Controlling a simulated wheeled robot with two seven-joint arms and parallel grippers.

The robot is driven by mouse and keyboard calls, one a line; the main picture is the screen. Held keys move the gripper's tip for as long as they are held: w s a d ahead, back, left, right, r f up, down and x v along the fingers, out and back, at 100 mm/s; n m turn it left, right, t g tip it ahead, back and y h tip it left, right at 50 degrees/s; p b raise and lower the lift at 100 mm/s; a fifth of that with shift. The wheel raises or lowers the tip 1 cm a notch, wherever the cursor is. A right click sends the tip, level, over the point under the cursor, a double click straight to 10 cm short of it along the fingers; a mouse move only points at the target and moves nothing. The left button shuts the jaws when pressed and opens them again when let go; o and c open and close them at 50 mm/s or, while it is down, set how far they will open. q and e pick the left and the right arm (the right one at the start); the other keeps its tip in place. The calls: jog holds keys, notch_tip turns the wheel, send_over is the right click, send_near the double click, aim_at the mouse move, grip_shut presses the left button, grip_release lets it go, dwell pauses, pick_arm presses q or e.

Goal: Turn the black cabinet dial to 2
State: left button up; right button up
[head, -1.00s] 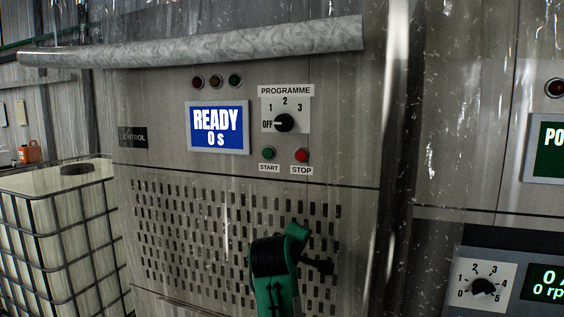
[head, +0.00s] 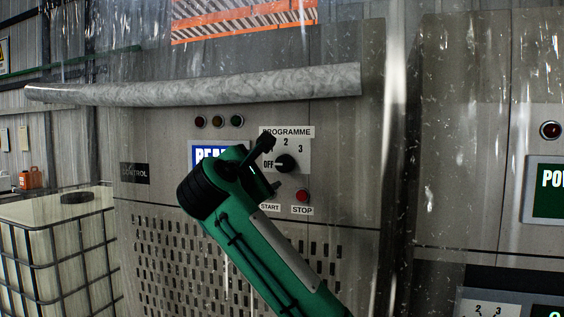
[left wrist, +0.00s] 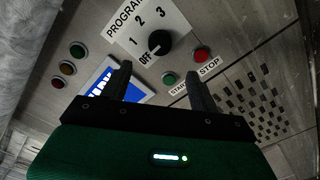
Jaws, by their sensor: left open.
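The black dial (head: 287,163) sits on a white plate labelled PROGRAMME, with OFF, 1, 2 and 3 around it, on the grey control cabinet. Its pointer is towards OFF. The dial also shows in the left wrist view (left wrist: 159,43), beyond the fingertips. My left gripper (head: 271,165) is open and empty in front of the panel, just left of the dial in the head view. In the left wrist view its two fingers (left wrist: 158,77) stand apart, and no contact with the dial shows. My gripper hides the 1 and part of the display in the head view.
The START button (left wrist: 169,78) and red STOP button (head: 302,196) lie below the dial. A blue display (head: 205,154) and three lamps (head: 218,121) are at upper left. A grey pipe-like bar (head: 200,87) crosses above. A caged tank (head: 60,240) stands left.

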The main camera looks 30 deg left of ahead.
aim_at(283, 164)
pick_arm(q)
jog(key=p+x, duration=0.5)
jog(key=x, duration=0.6)
jog(key=shift+r, duration=0.15)
jog(key=shift+w+p, duration=0.3)
jog(key=shift+w, duration=0.15)
jog(key=c, duration=1)
